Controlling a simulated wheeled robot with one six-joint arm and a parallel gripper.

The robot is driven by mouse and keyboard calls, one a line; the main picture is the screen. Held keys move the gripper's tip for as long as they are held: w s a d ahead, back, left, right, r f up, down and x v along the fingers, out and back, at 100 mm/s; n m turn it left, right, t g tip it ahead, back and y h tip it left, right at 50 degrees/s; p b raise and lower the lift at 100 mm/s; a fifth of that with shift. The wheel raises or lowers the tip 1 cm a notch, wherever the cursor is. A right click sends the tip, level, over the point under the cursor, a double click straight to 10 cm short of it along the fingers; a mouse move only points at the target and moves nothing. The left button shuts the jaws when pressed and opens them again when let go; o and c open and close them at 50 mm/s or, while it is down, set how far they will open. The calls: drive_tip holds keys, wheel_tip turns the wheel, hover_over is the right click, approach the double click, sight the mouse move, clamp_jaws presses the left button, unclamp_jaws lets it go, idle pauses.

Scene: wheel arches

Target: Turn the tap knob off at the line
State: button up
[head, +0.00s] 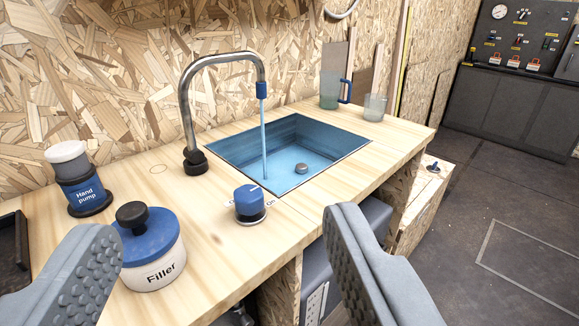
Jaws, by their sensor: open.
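The tap knob (250,204) is blue with a white line on top and stands on a dark and metal base on the wooden counter, in front of the sink. Lettering beside its base is partly hidden; I cannot read it fully. The curved metal tap (186,95) stands behind it to the left, and a stream of water (264,140) runs from its blue spout into the blue sink (330,140). My gripper (225,240) is open and empty, its two grey padded fingers at the lower left and lower right. The knob shows beyond and between them, apart from both.
A white Filler jar (155,268) with a blue lid stands close by the left finger. A hand pump (80,190) and dark tray (14,255) are further left. A jug (330,90) and cup (375,107) stand behind the sink. Open floor lies right.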

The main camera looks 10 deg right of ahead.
drive_tip(key=m+g, duration=1.3)
drive_tip(key=g, duration=0.4)
hover_over(249, 192)
wheel_tip(249, 192, down, 17)
drive_tip(key=shift+r, duration=0.1)
drive_tip(key=c, duration=1)
